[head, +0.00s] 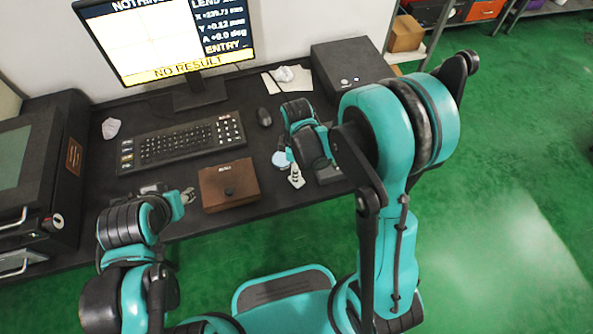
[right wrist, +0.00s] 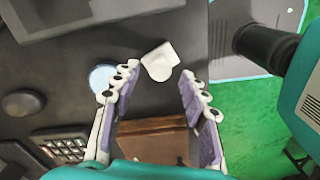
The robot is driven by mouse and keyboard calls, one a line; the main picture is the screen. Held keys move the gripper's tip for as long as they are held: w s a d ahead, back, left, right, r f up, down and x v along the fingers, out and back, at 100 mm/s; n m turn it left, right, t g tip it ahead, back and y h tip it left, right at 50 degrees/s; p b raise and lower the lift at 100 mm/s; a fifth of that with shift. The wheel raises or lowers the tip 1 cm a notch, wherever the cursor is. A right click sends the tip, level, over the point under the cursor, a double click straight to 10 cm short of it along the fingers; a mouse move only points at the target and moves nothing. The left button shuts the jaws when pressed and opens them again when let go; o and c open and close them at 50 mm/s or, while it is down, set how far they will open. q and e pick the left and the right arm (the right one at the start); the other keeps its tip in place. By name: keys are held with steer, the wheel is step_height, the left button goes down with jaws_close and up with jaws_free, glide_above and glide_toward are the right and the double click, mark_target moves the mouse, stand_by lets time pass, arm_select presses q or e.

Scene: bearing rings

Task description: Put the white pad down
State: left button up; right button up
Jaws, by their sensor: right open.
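The white pad (right wrist: 160,62) shows in the right wrist view, over the dark table just beyond my right fingertips. It is apart from the right finger and close to the left fingertip; I cannot tell whether they touch. My right gripper (right wrist: 160,82) is open, with white fingers and purple inner pads, and nothing is clamped between them. In the head view, my right gripper (head: 296,178) points down near the table's front edge, and I cannot make out the pad apart from it. My left gripper (head: 188,196) is by the front edge, left of the wooden box; its jaws are too small to read.
A brown wooden box (head: 229,185) stands between my grippers. A pale blue disc (right wrist: 101,77) lies left of the right fingers. A keyboard (head: 180,144), mouse (head: 264,117), monitor (head: 170,40) and black case (head: 350,70) stand farther back.

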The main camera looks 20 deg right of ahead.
steer(key=s+d+r+m+t, duration=0.1)
steer(key=s+r+m+t, duration=0.1)
steer(key=r, duration=0.5)
steer(key=s+d+r+m+t+p, duration=0.1)
steer(key=s+d+r+m+t, duration=0.1)
steer(key=s+r+m, duration=0.3)
steer(key=s+d+r+m+t+p, duration=0.1)
steer(key=s+r+m+t, duration=0.2)
steer(key=r+m, duration=0.4)
step_height(320, 180, up, 2)
steer(key=shift+s+d+r, duration=0.1)
steer(key=shift+s+d, duration=0.05)
steer(key=shift+d, duration=0.2)
steer(key=shift+o, duration=0.4)
